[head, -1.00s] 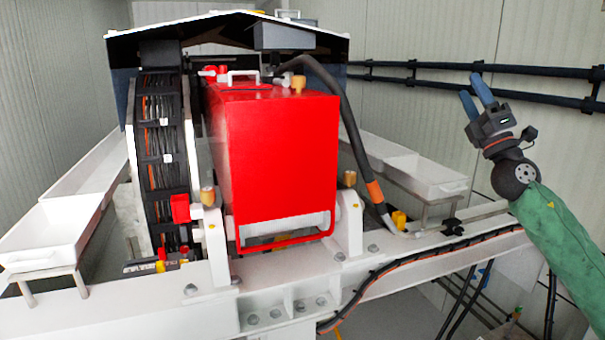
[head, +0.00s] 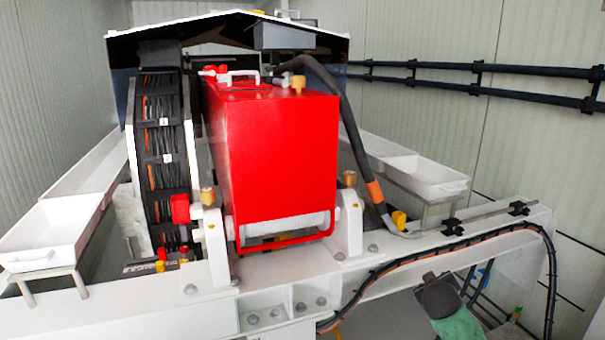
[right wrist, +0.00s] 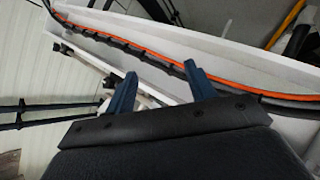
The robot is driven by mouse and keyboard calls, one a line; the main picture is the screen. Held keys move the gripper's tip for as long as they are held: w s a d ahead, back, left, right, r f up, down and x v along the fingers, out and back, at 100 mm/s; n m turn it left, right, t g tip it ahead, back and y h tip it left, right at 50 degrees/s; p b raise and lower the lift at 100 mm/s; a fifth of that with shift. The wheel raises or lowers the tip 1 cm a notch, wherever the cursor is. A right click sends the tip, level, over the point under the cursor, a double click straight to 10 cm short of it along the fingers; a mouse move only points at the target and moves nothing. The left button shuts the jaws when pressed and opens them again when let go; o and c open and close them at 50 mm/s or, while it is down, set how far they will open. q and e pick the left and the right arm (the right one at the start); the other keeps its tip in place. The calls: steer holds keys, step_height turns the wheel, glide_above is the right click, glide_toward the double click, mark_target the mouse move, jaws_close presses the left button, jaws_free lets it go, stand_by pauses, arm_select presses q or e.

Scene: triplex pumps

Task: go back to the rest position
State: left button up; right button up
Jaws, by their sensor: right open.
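My right gripper (right wrist: 163,84) shows in the right wrist view with its two blue fingers apart and nothing between them. In the head view only a dark joint and a piece of green sleeve of my right arm show, low at the right below the white beam (head: 400,275); the fingers cannot be made out there. In the right wrist view the white beam (right wrist: 190,50) with its orange and black cables (right wrist: 150,56) lies beyond the fingertips. My left gripper is in neither view.
The red pump housing (head: 280,160) stands in the middle on the white frame. White trays stand at the left (head: 45,235) and right (head: 428,178). Dark pipes (head: 480,78) run along the right wall. The space above the beam's right end is clear.

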steer(key=s+a+f+g+y, duration=0.15)
steer(key=s+a+f, duration=0.35)
steer(key=f, duration=0.5)
steer(key=s+a+f+g+y, duration=0.1)
steer(key=s+a+f+g, duration=0.25)
steer(key=s+f, duration=0.5)
steer(key=s+a+f+g+y, duration=0.1)
steer(key=s+a+f+y, duration=0.1)
steer(key=s+a+f, duration=0.6)
steer(key=s+a+f+m+g, duration=0.1)
steer(key=s+a+f+g, duration=0.1)
steer(key=s+f, duration=0.7)
steer(key=s+a+f+g+y, duration=0.1)
steer(key=s+f, duration=0.7)
steer(key=s, duration=0.9)
steer(key=shift+a+f+m+g, duration=0.4)
steer(key=shift+a+g, duration=0.4)
steer(key=shift+a, duration=0.05)
steer(key=shift+s, duration=0.1)
